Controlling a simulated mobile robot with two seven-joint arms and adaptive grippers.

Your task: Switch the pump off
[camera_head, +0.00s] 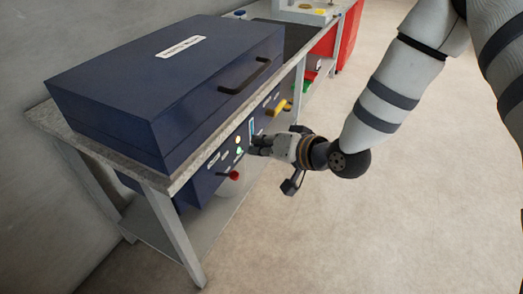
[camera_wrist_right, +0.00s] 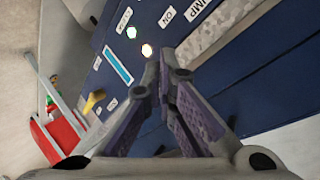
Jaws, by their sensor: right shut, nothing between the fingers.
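The pump's dark blue control panel (camera_head: 207,178) hangs under the bench top. It carries a lit green lamp (camera_head: 239,152), a pale lamp (camera_head: 238,139), a red knob (camera_head: 234,175) and a yellow handle (camera_head: 280,107). My right gripper (camera_head: 252,146) is shut and empty, its tips close to the panel beside the lamps; contact cannot be told. My left gripper is out of view.
A dark blue case (camera_head: 160,80) with a black handle sits on the grey bench (camera_head: 180,183). A red cabinet (camera_head: 347,35) stands at the back. The floor at right is clear.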

